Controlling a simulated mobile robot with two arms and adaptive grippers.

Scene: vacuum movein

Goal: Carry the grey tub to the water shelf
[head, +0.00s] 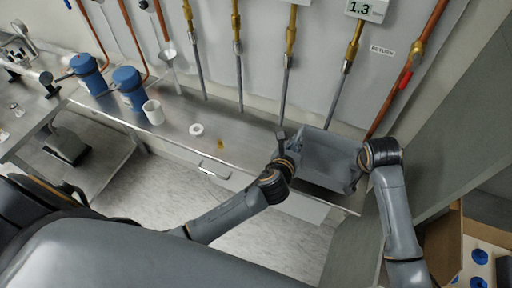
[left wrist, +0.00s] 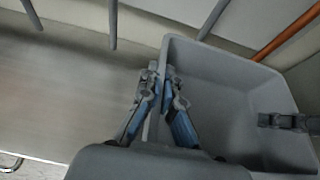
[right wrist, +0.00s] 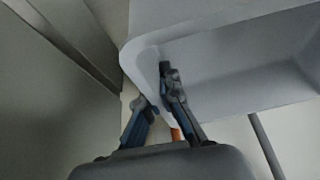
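The grey tub (head: 328,171) is an open, empty-looking box at the right end of the steel counter in the head view. I cannot tell whether it rests on the counter or hangs just above it. My left gripper (head: 297,141) straddles the tub's left wall, one finger inside and one outside, closed on it in the left wrist view (left wrist: 161,76). My right gripper (head: 358,168) is at the opposite wall. In the right wrist view its fingers (right wrist: 154,88) pinch the rim near a rounded corner of the tub (right wrist: 215,70).
The steel counter (head: 250,148) runs along the wall, with a white ring (head: 196,130), a white cup (head: 153,112) and blue canisters (head: 128,88) to the left. Vertical pipes (head: 287,75) stand behind the tub. A cardboard box (head: 447,245) is at lower right. Open floor (head: 185,185) lies in front.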

